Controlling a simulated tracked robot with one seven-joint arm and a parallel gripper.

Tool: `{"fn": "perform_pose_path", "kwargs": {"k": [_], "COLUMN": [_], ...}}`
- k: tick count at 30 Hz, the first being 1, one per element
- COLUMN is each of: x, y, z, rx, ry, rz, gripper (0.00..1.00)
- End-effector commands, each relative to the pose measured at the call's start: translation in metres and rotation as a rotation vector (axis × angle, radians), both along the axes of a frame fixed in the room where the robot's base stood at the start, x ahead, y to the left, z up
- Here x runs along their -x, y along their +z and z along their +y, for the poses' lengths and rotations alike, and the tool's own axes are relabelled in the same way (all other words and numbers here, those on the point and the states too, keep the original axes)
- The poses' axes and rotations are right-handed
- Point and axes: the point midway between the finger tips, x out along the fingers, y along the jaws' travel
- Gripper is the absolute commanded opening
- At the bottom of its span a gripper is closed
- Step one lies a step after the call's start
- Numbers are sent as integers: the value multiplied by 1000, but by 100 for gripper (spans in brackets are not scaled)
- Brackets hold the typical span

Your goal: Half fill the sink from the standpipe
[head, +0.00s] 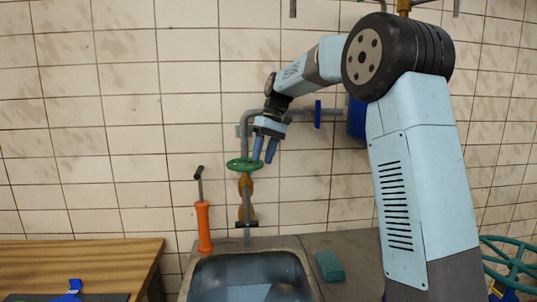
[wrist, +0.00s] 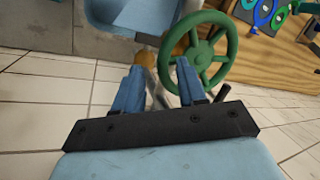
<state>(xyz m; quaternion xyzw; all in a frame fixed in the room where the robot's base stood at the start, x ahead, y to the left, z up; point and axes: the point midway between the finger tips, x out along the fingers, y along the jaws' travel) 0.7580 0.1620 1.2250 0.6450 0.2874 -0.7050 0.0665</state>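The green handwheel (head: 244,164) sits on the standpipe (head: 246,202), a pipe with brass-coloured fittings that rises behind the sink (head: 285,252). Only the sink's back part shows at the bottom of the head view; its inside is bluish grey, and I cannot tell the water level. My gripper (head: 263,160) points down at the wheel's right rim. In the wrist view its two blue fingers (wrist: 160,70) are apart with nothing gripped. The green wheel (wrist: 207,55) lies beyond the right finger there. I cannot tell whether a finger touches the rim.
An orange-bodied tool (head: 203,225) with a dark handle stands left of the sink. A green block (head: 329,265) lies on the right ledge. A blue handle (head: 317,114) is on the wall pipe. A wooden bench (head: 80,262) stands left. A large green wheel (head: 512,262) is at lower right.

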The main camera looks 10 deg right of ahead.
Motion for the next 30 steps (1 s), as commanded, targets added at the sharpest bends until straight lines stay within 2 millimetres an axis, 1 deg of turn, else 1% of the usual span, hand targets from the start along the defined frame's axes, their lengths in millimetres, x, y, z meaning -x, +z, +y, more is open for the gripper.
{"fn": "perform_pose_path", "kwargs": {"k": [1, 9, 14, 17, 20, 30], "x": [1, 1, -1, -3, -6, -17], "y": [-4, -3, 4, 16, 33, 96], "z": [2, 4, 2, -1, -7, -26], "rx": [0, -2, -3, -4, -4, -3], "ry": [4, 5, 4, 3, 3, 3], "rz": [8, 5, 1, 0, -3, -2], "gripper": [40, 40, 40, 40, 40, 40]}}
